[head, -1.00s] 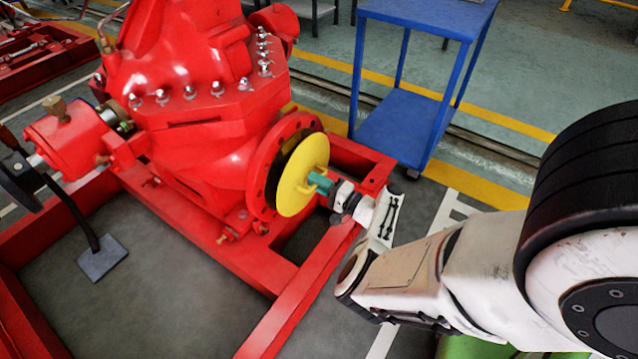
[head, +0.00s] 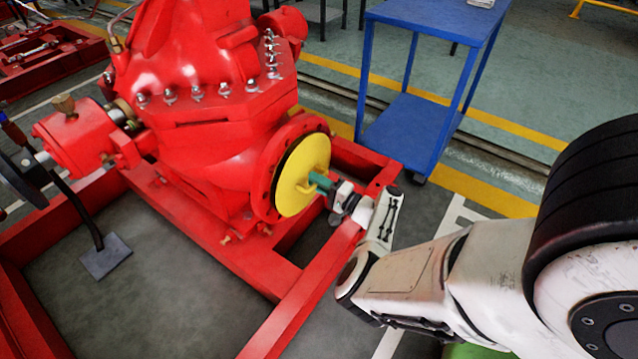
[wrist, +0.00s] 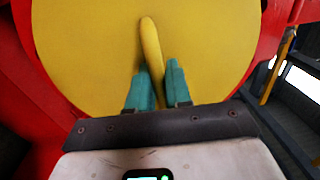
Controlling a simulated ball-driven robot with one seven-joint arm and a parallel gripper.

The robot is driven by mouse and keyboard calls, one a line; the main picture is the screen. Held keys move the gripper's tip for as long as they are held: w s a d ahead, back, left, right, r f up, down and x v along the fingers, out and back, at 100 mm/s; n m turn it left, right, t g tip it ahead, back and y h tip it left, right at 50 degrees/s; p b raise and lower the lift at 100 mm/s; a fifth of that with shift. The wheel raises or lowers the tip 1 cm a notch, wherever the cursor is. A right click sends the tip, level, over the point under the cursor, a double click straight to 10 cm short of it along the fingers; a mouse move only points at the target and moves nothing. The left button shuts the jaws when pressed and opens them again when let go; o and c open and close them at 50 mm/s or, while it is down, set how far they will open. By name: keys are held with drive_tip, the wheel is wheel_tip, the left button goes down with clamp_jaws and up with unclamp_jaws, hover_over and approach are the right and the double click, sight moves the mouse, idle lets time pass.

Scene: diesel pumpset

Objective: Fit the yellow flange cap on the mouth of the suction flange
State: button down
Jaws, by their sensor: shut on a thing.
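The yellow flange cap (head: 302,176) is a round disc with a handle on its outer face. It stands upright in front of the mouth of the red suction flange (head: 266,183), whose rim with bolt holes shows around its left and upper edge. My gripper (head: 318,182), with green fingers, is shut on the cap's handle. In the wrist view the fingers (wrist: 155,88) sit either side of the yellow handle (wrist: 151,48), and the cap (wrist: 90,40) fills most of the picture.
The red pump casing (head: 215,130) stands on a red base frame (head: 310,318) with open gaps. A frame beam runs below and right of the cap. A blue trolley (head: 405,133) stands behind to the right. Grey floor lies between.

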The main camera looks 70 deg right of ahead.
drive_tip(key=shift+b+x, duration=0.45)
drive_tip(key=shift+x, duration=0.65)
drive_tip(key=c, duration=1)
unclamp_jaws()
drive_tip(key=shift+f, duration=0.1)
drive_tip(key=shift+o, duration=0.6)
drive_tip(key=o, duration=0.4)
drive_tip(key=r+p+v, duration=0.1)
drive_tip(key=p+v, duration=0.1)
drive_tip(key=v, duration=0.5)
drive_tip(key=shift+s+f, duration=0.3)
drive_tip(key=shift+f, duration=0.2)
